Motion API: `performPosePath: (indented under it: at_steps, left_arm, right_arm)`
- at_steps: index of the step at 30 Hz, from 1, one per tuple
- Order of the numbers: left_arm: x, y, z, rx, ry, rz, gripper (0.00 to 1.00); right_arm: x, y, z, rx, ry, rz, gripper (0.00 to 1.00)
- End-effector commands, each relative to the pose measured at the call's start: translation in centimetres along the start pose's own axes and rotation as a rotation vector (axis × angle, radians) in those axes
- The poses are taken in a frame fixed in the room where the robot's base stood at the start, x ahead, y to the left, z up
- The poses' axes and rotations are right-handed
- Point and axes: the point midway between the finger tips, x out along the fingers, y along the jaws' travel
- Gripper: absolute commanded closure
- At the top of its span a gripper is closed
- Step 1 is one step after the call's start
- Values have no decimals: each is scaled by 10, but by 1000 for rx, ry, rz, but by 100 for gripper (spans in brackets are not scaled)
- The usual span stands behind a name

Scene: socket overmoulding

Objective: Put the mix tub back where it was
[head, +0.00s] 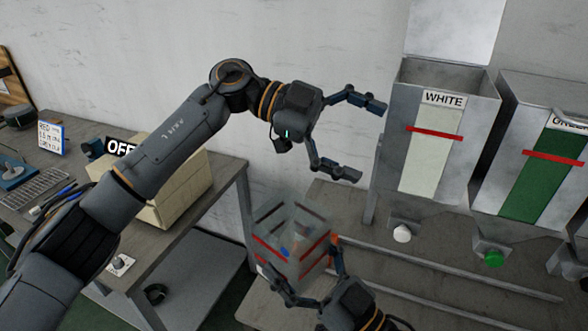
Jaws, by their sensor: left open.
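The mix tub (307,262) is a clear, open-topped box with red bands, low in the middle of the head view. A small blue spot shows in or through it. My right gripper (303,258) comes from below, with its fingers on opposite sides of the tub, shut on it. The tub shows between the left bench and the hopper stand; I cannot tell its height, and its underside is hidden. My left gripper (357,138) is open and empty, above and right of the tub, with its fingertips pointing at the white hopper (387,158).
A green hopper (487,178) stands right of the white one, each with a coloured knob below. The grey stand (335,204) has a step and rails. A bench (222,190) at left bears a cream box (190,190) and an OFF sign (120,149), partly behind my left arm.

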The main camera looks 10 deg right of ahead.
Motion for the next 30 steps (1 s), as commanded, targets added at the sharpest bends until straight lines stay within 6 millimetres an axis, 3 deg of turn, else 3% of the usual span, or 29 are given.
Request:
performPosePath:
  at_steps: [1, 5, 9, 15, 23, 30]
  left_arm:
    - [6, 14, -11, 17, -101, 113, 0]
    - [4, 52, -18, 2, -393, 354, 0]
    - [-20, 79, -19, -41, -728, 514, 0]
    - [-59, 94, -23, -102, -1071, 592, 0]
    - [-71, 104, -17, -129, -1181, 605, 0]
    - [-60, 125, 18, -127, -1176, 606, 0]
  right_arm:
    - [0, 0, 0, 0, 1, 0, 77]
    - [0, 0, 0, 0, 1, 0, 77]
    - [0, 0, 0, 0, 1, 0, 77]
    - [0, 0, 0, 0, 1, 0, 77]
    - [0, 0, 0, 0, 1, 0, 77]
    - [0, 0, 0, 0, 1, 0, 77]
